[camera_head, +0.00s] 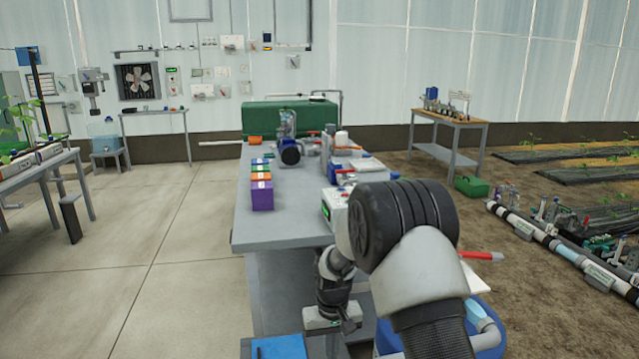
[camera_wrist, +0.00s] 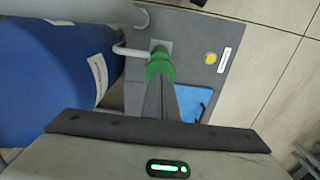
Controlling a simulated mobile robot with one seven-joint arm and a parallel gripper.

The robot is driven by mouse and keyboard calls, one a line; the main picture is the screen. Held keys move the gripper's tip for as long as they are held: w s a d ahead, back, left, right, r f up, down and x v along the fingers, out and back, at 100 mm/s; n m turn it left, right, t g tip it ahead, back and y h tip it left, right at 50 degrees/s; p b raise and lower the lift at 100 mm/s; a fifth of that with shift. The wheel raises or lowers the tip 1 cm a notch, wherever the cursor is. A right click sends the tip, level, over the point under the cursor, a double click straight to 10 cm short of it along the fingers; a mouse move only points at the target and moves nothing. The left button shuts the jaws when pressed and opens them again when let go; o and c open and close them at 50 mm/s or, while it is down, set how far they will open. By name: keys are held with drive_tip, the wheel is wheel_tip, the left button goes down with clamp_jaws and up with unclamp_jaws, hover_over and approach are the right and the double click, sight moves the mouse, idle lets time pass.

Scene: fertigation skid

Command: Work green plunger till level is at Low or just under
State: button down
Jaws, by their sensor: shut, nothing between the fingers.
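The green plunger (camera_wrist: 160,64) shows in the wrist view as a round green cap on a grey plate (camera_wrist: 194,42). My gripper (camera_wrist: 159,88) is shut and empty, with its fingertips at or just above the plunger. They cover part of it, and I cannot tell whether they touch it. In the head view my gripper (camera_head: 333,345) hangs low beside the workbench front, and the plunger cannot be made out there. No level scale or Low mark is readable in either view.
A blue drum (camera_wrist: 55,62) stands left of the plate, with a pale hose beside the plunger. A yellow round button (camera_wrist: 210,58) and a white label are on the plate. A blue sheet (camera_wrist: 196,101) lies close to the fingers. The workbench (camera_head: 285,232) stands behind my arm.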

drive_tip(key=shift+f+b, duration=1.6)
drive_tip(key=shift+f, duration=1.85)
drive_tip(key=shift+r+p, duration=2.25)
drive_tip(key=shift+r, duration=1.25)
drive_tip(key=shift+f, duration=0.1)
